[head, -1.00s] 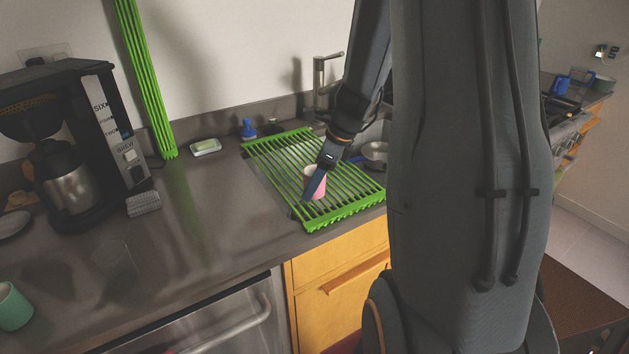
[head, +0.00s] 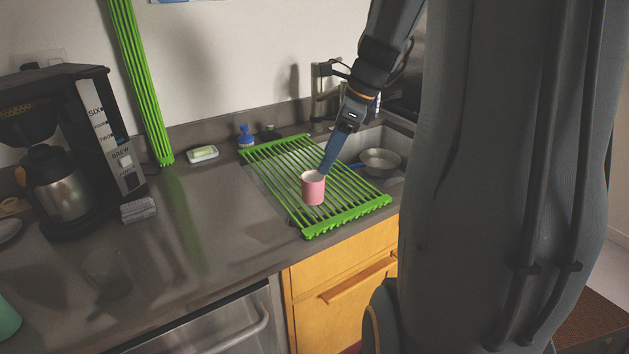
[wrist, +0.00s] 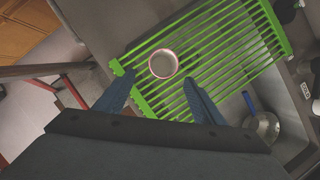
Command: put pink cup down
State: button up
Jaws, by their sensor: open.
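The pink cup (head: 313,188) stands upright on the green slatted drying rack (head: 345,217) over the sink. In the wrist view the cup (wrist: 163,64) shows from above, mouth up, beyond the fingertips. My gripper (head: 325,168) is behind and above the cup in the head view, with one blue finger visible there. In the wrist view my gripper (wrist: 160,88) has its two fingers wide apart and nothing between them. The cup appears clear of both fingers.
A metal pan (head: 380,161) sits in the sink right of the rack. A blue-capped bottle (head: 245,135) and a soap dish (head: 202,154) stand behind it. A coffee maker (head: 75,150) is at left. The counter between it and the rack looks mostly clear.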

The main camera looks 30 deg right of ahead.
jog(key=s+a+f+n, duration=0.1)
jog(key=a+f+n, duration=0.1)
jog(key=a+n, duration=0.1)
jog(key=s+a+f+n+g+h, duration=0.1)
jog(key=s+a+n, duration=0.1)
jog(key=a+n, duration=0.2)
jog(key=s+a+f+n, duration=0.2)
jog(key=a+n, duration=0.2)
jog(key=n, duration=0.2)
jog(key=shift+s+f+g+h, duration=0.25)
jog(key=shift+f+g+h, duration=0.05)
jog(key=shift+g+h, duration=0.1)
jog(key=s+a+f+n+h, duration=0.1)
jog(key=s+a+f+n, duration=0.2)
jog(key=n, duration=1)
jog(key=shift+s+a+f, duration=0.4)
jog(key=shift+s+a, duration=1.25)
jog(key=shift+a, duration=0.3)
